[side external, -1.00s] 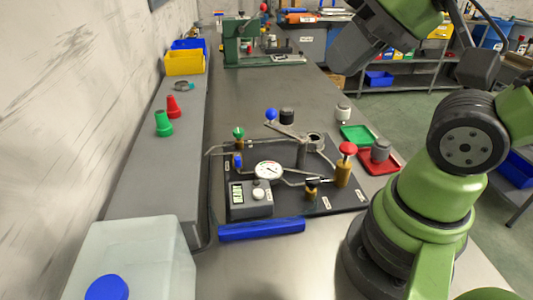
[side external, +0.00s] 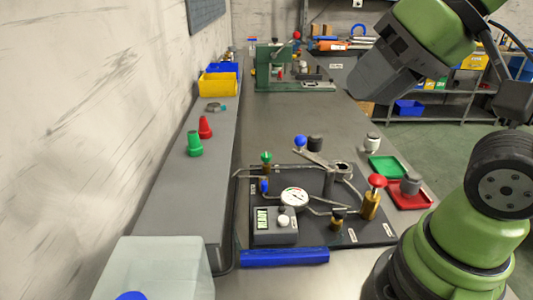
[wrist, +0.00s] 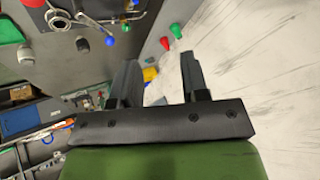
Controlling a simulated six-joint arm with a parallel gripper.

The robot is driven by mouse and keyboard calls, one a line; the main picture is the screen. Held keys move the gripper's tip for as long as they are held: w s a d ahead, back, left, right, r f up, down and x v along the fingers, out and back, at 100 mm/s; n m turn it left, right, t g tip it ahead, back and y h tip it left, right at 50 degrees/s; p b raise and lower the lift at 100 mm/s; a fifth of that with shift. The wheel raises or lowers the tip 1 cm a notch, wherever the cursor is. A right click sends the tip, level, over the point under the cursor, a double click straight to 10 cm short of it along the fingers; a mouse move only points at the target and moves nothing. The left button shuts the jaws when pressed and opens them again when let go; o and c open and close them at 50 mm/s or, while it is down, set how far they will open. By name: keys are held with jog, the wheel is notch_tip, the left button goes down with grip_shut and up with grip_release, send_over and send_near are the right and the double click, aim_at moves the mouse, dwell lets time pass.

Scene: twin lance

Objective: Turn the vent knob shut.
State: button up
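A black plate (side external: 350,238) on the bench carries pipes, a round gauge (side external: 295,198) and several knobs. The knobs include a red one (side external: 376,181) on a brass post, a green one (side external: 266,157), a small blue one (side external: 264,186) and a dark one on brass (side external: 338,214). A lever with a blue ball (side external: 300,142) reaches across the plate's back. Labels are too small to read, so I cannot tell which is the vent knob. My gripper (wrist: 157,68) is open and empty, high above the bench and right of the plate; its body shows in the side view.
A grey box with a display (side external: 273,226) sits at the plate's front left. A blue bar (side external: 284,257) lies before it. Green (side external: 387,166) and red (side external: 408,196) trays stand right. Red and green cones (side external: 195,145) stand on the left ledge. The bench behind the plate is mostly clear.

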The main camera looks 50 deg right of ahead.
jog(key=shift+o, duration=1.1)
jog(key=w+d+r+n+g, duration=0.1)
jog(key=w+r+n, duration=0.1)
jog(key=w+n, duration=0.3)
jog(key=w, duration=0.3)
jog(key=shift+d+g, duration=0.3)
jog(key=shift+g, duration=0.1)
jog(key=n+g+h, duration=0.2)
jog(key=n+g, duration=0.3)
jog(key=n, duration=1.1)
send_over(267, 155)
notch_tip(267, 155, down, 20)
jog(key=r, duration=0.1)
notch_tip(267, 155, down, 10)
jog(key=shift+w+r, duration=0.1)
jog(key=shift+r, duration=0.05)
jog(key=c, duration=0.9)
